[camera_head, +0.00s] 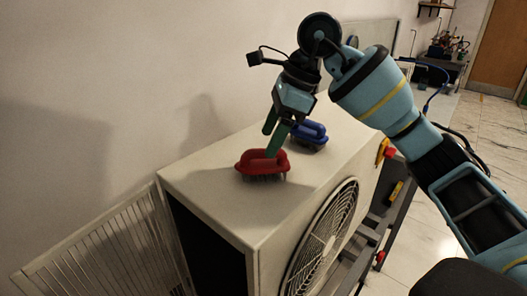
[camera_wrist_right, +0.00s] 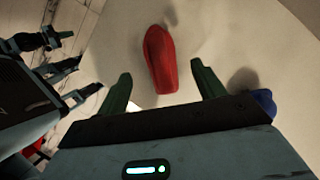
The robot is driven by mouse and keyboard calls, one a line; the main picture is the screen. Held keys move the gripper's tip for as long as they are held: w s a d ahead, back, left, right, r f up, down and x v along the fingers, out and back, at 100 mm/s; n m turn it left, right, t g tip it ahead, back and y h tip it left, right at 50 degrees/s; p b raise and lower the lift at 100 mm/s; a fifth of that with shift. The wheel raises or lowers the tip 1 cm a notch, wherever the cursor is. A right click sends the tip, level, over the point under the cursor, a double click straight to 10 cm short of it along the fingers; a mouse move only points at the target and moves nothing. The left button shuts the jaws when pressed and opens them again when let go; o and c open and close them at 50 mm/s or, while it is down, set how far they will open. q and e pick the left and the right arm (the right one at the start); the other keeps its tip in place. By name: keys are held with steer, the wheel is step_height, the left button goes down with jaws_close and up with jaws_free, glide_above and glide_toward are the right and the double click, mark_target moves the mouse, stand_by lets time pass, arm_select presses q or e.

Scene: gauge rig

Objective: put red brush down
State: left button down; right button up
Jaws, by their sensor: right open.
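The red brush (camera_head: 262,166) stands bristles down on top of the white fan unit (camera_head: 218,187), near its left end. In the right wrist view the red brush (camera_wrist_right: 160,59) lies beyond and between the fingertips. My right gripper (camera_head: 275,139) is open and empty, its green fingers just behind and above the red brush in the head view. The fingers also show in the right wrist view (camera_wrist_right: 160,82), apart from each other with nothing between their pads. My left gripper is not in view.
A blue brush (camera_head: 309,135) stands on the unit behind the red one, close to my right gripper; its edge shows in the wrist view (camera_wrist_right: 264,101). A wall runs along the unit's back. A white grille (camera_head: 112,250) leans at the left. The unit's front top is clear.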

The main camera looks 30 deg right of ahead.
steer(key=shift+v, duration=2.75)
